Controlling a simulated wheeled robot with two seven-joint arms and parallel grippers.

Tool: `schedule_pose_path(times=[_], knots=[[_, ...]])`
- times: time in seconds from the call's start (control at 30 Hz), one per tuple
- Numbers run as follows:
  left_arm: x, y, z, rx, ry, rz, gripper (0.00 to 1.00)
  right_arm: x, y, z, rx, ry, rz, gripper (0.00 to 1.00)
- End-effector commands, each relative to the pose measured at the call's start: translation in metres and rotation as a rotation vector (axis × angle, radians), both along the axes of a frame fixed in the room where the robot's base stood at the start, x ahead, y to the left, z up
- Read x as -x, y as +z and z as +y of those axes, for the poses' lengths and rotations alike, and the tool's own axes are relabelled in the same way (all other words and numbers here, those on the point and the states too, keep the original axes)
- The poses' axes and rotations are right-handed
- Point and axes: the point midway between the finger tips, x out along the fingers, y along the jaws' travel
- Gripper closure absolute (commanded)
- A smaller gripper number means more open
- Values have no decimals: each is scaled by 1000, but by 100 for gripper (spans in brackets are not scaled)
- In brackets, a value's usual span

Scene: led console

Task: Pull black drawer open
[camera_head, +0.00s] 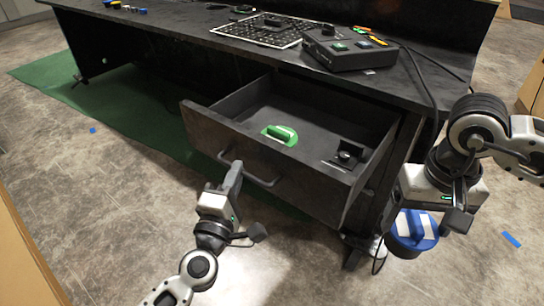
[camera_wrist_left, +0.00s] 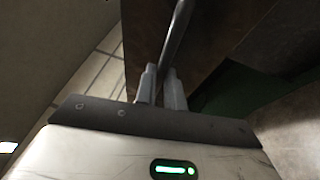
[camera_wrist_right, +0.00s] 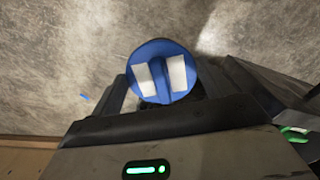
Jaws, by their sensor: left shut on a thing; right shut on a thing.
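The black drawer (camera_head: 205,128) under the desk stands open, with its inside in view. Its bar handle (camera_head: 262,181) is on the front face. My left gripper (camera_head: 233,172) is shut on the handle near its left end; in the left wrist view the handle (camera_wrist_left: 181,28) runs between the two fingers (camera_wrist_left: 160,80). Inside the drawer lie a green piece with a raised grip (camera_head: 281,134) and a small black piece (camera_head: 348,154). My right gripper (camera_head: 420,205) is right of the drawer, shut on a round blue piece (camera_wrist_right: 163,52) with white patches. Its fingertips are partly hidden.
The black desk (camera_head: 180,30) carries a control box (camera_head: 345,52) with cables, a perforated panel (camera_head: 262,32) and small parts. A green mat (camera_head: 140,115) lies under the desk. Blue tape marks (camera_head: 511,239) are on the floor. The floor before the drawer is clear.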

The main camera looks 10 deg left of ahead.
Motion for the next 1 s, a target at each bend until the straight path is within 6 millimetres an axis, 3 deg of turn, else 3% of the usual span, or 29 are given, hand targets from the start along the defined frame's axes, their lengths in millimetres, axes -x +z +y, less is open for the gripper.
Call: schedule_pose_path(times=[0.33, 0.43, 1.0], knots=[[2, 1, -3, 1, -12, -2, 100, 0, 0, -1, 0, -3, 0, 44], [3, 1, -2, 1, -10, -2, 67, 0, 0, 0, 0, -1, 0, 44], [11, -5, -5, 0, -20, 0, 67, 0, -2, 0, 0, 0, 0, 44]])
